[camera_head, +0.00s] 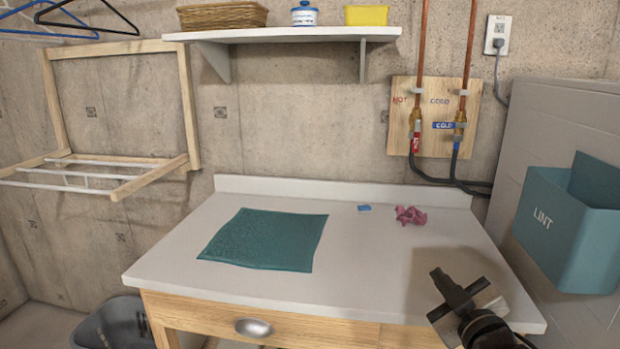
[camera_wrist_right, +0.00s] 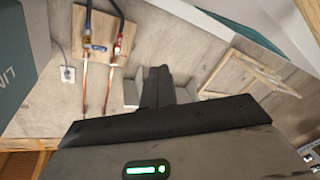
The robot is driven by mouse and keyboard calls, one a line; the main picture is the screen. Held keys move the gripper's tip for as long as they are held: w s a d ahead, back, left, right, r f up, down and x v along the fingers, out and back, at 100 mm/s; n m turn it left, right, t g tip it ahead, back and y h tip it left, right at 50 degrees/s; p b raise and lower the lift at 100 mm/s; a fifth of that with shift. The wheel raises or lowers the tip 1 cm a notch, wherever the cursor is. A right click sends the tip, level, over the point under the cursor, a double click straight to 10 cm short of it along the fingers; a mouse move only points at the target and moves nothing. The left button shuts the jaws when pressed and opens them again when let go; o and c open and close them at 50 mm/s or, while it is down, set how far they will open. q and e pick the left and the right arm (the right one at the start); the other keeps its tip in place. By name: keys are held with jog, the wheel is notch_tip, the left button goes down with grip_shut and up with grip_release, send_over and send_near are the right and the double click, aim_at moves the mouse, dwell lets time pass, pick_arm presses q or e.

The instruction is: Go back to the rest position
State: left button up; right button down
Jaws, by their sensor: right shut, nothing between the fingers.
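My right gripper (camera_head: 449,285) is over the front right part of the white countertop (camera_head: 180,268) in the head view. Its fingers are shut together with nothing between them. In the right wrist view the shut fingers of the right gripper (camera_wrist_right: 158,82) point toward the concrete wall. My left gripper is in neither view. A teal cloth (camera_head: 264,240) lies flat on the left half of the countertop. A small blue piece (camera_head: 364,208) and a crumpled pink cloth (camera_head: 410,215) lie near the back right.
A teal lint bin (camera_head: 563,228) is mounted on the grey appliance side (camera_head: 540,120) at the right. A shelf (camera_head: 290,34) and a wooden drying rack (camera_head: 60,100) are on the wall. A grey basket (camera_head: 112,324) stands on the floor at left. The counter's middle is clear.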

jog(key=s+a+f+m+g, duration=0.3)
jog(key=s+a+f, duration=0.1)
jog(key=s+f, duration=0.8)
jog(key=s+a+f+m+g, duration=0.3)
jog(key=s+a+f+g, duration=0.1)
jog(key=s+f, duration=0.8)
jog(key=shift+s+a+g+y, duration=0.3)
jog(key=shift+s+a+y, duration=0.1)
jog(key=shift+s, duration=0.65)
